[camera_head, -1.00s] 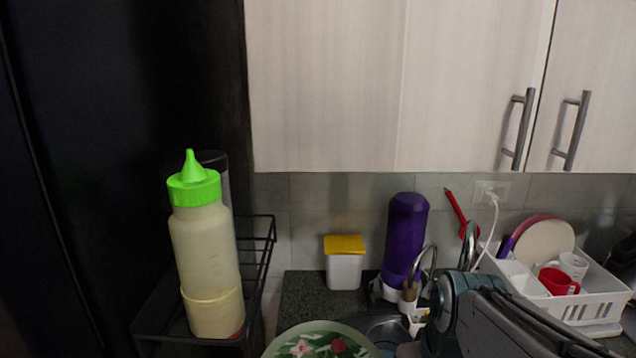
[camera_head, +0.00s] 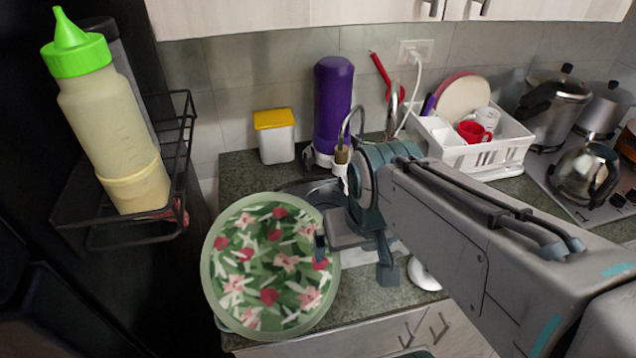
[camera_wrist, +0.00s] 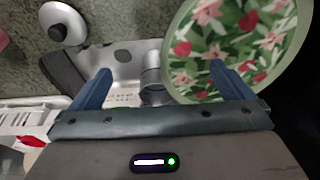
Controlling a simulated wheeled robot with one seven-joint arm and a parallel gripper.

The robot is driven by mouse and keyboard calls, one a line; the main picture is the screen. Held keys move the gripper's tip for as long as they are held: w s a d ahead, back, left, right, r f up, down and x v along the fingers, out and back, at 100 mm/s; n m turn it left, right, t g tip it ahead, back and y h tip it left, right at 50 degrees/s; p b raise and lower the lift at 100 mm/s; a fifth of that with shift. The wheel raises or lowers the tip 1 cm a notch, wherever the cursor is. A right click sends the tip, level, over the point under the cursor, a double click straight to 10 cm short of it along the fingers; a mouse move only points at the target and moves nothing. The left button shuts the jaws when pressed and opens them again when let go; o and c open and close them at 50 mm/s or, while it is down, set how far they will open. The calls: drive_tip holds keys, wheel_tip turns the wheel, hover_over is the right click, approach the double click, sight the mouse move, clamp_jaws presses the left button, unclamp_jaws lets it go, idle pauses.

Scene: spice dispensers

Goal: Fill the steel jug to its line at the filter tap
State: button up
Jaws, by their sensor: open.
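My gripper (camera_head: 355,255) is open and empty over the sink area beside the round floral tray. In the wrist view its two fingers (camera_wrist: 160,68) are spread, with the steel sink (camera_wrist: 125,65) beneath. A purple filter (camera_head: 332,105) stands at the back of the counter, with a thin curved tap (camera_head: 350,118) in front of it. My arm hides much of the sink. I cannot make out a steel jug for certain. A shiny steel kettle (camera_head: 585,172) sits on the stove at the far right.
The floral tray (camera_head: 210,262) covers the front left counter; it shows in the wrist view (camera_wrist: 302,35). A white dish rack (camera_head: 485,155) with a red cup (camera_head: 473,132) stands behind my arm. A green-capped bottle (camera_head: 110,130) stands on the black rack (camera_head: 185,110) at left.

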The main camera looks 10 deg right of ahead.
drive_tip(key=c, duration=0.6)
drive_tip(key=shift+w+r, duration=0.2)
drive_tip(key=shift+w, duration=0.25)
drive_tip(key=c, duration=0.6)
drive_tip(key=w, duration=0.1)
drive_tip(key=w+r+b, duration=0.1)
drive_tip(key=w, duration=0.1)
drive_tip(key=shift+w+m+t, duration=0.3)
drive_tip(key=c, duration=0.9)
drive_tip(key=w+d+r+m+t+b, duration=0.1)
drive_tip(key=w+r, duration=0.1)
drive_tip(key=w, duration=0.6)
drive_tip(key=w+d+r+m+t+b, duration=0.1)
drive_tip(key=w+r+m+t, duration=0.1)
drive_tip(key=w, duration=0.6)
drive_tip(key=w+d+r+m+t+b, duration=0.1)
drive_tip(key=w+r, duration=0.1)
drive_tip(key=w, duration=0.7)
drive_tip(key=shift+w+d+r+m, duration=0.1)
drive_tip(key=shift+d+r+m, duration=0.15)
drive_tip(key=shift+r+m, duration=0.1)
clamp_jaws()
